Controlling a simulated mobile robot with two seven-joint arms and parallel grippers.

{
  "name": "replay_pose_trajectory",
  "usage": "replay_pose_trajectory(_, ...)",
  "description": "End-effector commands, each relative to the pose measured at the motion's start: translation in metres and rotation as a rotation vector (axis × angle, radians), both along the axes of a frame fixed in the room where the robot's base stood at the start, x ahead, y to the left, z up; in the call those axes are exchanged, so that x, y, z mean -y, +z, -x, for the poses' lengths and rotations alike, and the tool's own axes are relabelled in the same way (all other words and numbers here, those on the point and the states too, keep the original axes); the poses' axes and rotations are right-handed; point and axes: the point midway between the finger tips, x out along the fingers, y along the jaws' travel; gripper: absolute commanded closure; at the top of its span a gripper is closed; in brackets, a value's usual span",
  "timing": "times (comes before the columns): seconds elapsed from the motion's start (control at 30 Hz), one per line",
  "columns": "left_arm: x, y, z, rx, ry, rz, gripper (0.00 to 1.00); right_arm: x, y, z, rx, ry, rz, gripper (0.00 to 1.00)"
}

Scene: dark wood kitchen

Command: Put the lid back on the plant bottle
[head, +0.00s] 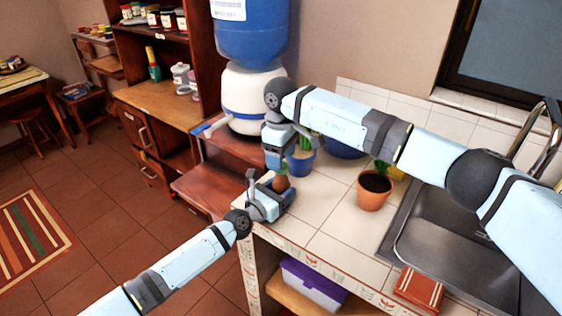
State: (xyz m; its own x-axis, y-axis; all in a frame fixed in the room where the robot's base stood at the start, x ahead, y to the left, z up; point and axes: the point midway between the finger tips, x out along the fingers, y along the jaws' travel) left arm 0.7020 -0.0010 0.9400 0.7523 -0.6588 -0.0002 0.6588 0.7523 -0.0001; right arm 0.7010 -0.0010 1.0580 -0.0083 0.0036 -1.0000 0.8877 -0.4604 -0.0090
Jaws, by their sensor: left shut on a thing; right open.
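My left gripper (272,190) is at the left front corner of the tiled counter, shut on a small brown rounded thing (281,184). A little green shows just above the brown; it looks like the plant bottle, but its outline is partly hidden by my grippers. My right gripper (281,162) points down from above, open, its fingers close over the top of that thing. I cannot tell whether they touch it. I cannot make out the lid.
A blue pot (301,163) with a green plant stands just right of my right gripper. A terracotta pot (374,191) stands by the sink (455,245). A water dispenser (250,95) is behind. The front middle of the counter is clear.

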Motion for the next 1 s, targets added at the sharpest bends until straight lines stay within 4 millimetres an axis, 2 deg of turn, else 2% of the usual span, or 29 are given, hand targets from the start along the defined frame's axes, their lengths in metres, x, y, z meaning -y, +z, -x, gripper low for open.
replay_pose_trajectory(0.03, 0.000, 0.000, 0.000, 0.000, 0.000, 0.000, 1.00, 0.000, 0.009, -0.001, 0.003, 0.000, -0.002, 0.38)
replay_pose_trajectory(0.17, 0.000, 0.000, 0.000, 0.000, 0.000, 0.000, 1.00, 0.000, 0.021, 0.000, 0.000, 0.000, -0.001, 0.38)
replay_pose_trajectory(0.57, 0.000, 0.000, 0.000, 0.000, 0.000, 0.000, 1.00, 0.000, 0.022, 0.000, 0.000, 0.043, 0.000, 0.41)
replay_pose_trajectory(0.67, 0.000, 0.000, 0.000, 0.000, 0.000, 0.000, 1.00, 0.000, 0.023, 0.000, 0.001, 0.151, -0.002, 0.41)
replay_pose_trajectory(0.77, 0.000, 0.000, 0.000, 0.000, 0.000, 0.000, 1.00, 0.000, 0.024, 0.000, 0.003, 0.329, -0.003, 0.41)
replay_pose_trajectory(1.0, 0.000, 0.000, 0.000, 0.000, 0.000, 0.000, 1.00, 0.000, 0.029, 0.000, 0.006, 0.862, -0.006, 0.41)
